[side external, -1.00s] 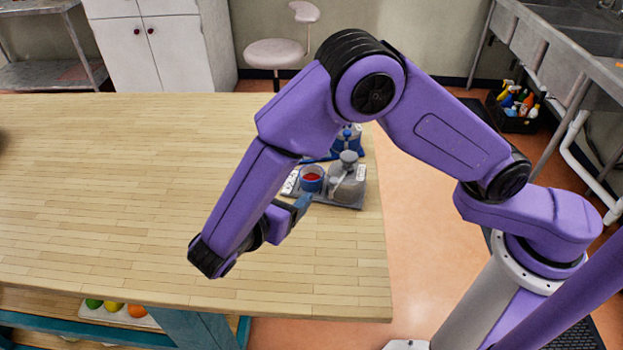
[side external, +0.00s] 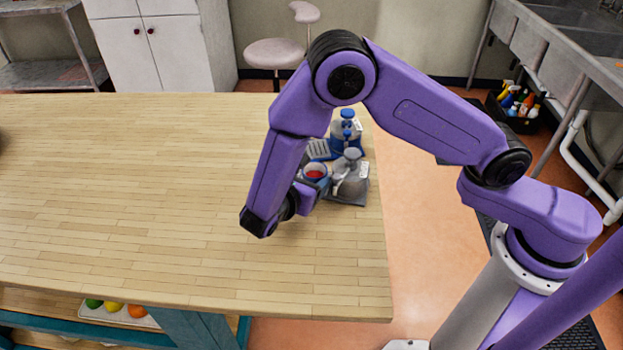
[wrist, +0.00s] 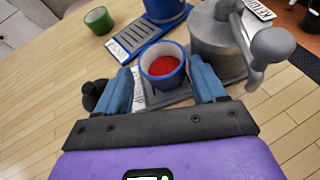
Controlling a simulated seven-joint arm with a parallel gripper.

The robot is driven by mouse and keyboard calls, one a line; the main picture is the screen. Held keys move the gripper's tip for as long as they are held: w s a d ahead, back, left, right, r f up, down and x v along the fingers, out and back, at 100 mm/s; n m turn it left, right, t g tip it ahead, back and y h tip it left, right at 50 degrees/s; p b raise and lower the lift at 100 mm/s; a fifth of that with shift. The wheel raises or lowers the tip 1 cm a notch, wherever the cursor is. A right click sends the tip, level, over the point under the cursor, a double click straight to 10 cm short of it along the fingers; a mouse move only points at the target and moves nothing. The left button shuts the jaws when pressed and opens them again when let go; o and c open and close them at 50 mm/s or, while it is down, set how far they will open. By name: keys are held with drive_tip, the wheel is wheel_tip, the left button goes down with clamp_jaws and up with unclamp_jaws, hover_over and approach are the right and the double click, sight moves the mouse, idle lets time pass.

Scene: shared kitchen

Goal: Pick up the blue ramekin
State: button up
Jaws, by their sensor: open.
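The blue ramekin (wrist: 163,82), with red contents, stands upright on the grey tray of a grey dispenser in the wrist view. It also shows in the side view (side external: 314,179), just beyond my gripper. My gripper (wrist: 162,69) is open, with one blue finger on each side of the ramekin. The right finger is close to the dispenser. I cannot tell whether either finger touches the ramekin. In the side view my gripper (side external: 308,188) is low over the table, partly hidden by my wrist.
The grey dispenser (wrist: 214,32) stands right of the ramekin. A blue dispenser (side external: 346,133) with a slotted blue tray (wrist: 130,44) is behind. A green ramekin (wrist: 99,20) is at the upper left. A small dark object (wrist: 93,95) is beside the left finger. The wooden table (side external: 130,190) is mostly clear.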

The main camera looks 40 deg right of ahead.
drive_tip(key=shift+x, duration=1.15)
drive_tip(key=shift+r, duration=0.15)
drive_tip(key=c, duration=0.9)
